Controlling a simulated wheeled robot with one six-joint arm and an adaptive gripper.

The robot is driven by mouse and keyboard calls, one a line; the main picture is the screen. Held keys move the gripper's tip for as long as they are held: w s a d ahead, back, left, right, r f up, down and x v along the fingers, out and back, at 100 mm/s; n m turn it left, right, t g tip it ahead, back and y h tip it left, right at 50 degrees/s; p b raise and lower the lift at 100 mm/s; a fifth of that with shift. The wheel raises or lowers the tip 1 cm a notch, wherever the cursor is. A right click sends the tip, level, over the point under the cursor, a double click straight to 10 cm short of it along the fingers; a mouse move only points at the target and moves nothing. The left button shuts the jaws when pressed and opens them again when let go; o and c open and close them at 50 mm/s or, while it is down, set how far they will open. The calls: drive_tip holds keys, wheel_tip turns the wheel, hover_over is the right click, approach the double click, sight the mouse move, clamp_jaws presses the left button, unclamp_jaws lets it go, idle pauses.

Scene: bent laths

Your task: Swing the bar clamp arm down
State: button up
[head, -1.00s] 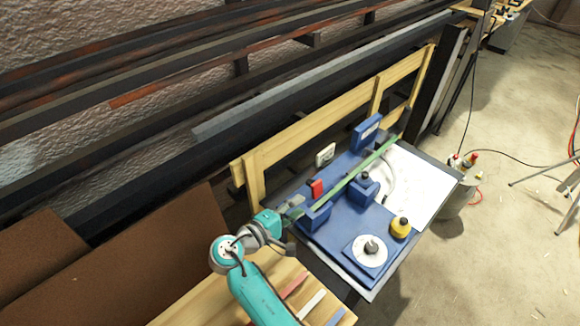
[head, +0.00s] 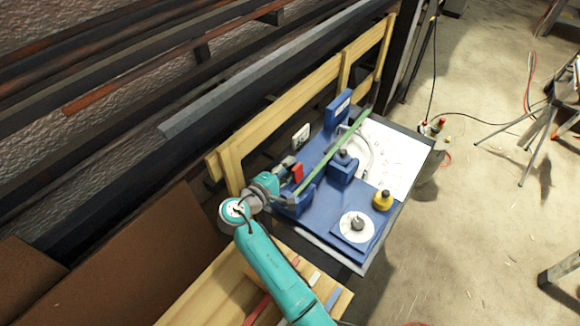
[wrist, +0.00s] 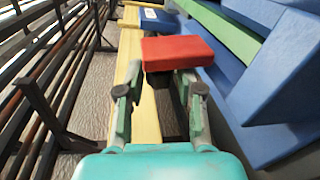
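A red block (head: 297,173), which looks like the grip of the bar clamp arm, stands at the near left edge of the blue fixture (head: 325,225). In the wrist view the red block (wrist: 178,52) sits on a short dark stem, just ahead of my fingertips. My gripper (head: 287,165) is beside it on the left. In the wrist view my gripper (wrist: 160,85) has its fingers apart, with a clear gap between them; whether either touches the block I cannot tell. A green lath (head: 335,152) runs diagonally through the blue blocks. The arm's pivot is not clear.
A yellow wooden rail (head: 300,95) stands behind the fixture on the left. A blue post (head: 338,108) and a blue centre block (head: 343,167) rise from it. A yellow knob (head: 382,200) and a white disc (head: 357,226) are at the right. A white sheet (head: 395,155) lies behind.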

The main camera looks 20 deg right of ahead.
sight(300, 178)
drive_tip(key=shift+w+d, duration=0.3)
drive_tip(key=shift+d, duration=0.15)
clamp_jaws()
drive_tip(key=m, duration=0.1)
drive_tip(key=s+m, duration=0.1)
drive_tip(key=m, duration=0.1)
drive_tip(key=d+m+t, duration=0.1)
drive_tip(key=shift+s+r, duration=0.25)
drive_tip(key=shift+r, duration=0.05)
drive_tip(key=m, duration=0.1)
drive_tip(key=s+m, duration=0.1)
drive_tip(key=m, duration=0.1)
drive_tip(key=d+m+t, duration=0.1)
drive_tip(key=m, duration=0.1)
drive_tip(key=shift+s+y, duration=0.3)
drive_tip(key=shift+y, duration=0.1)
drive_tip(key=shift+m, duration=0.3)
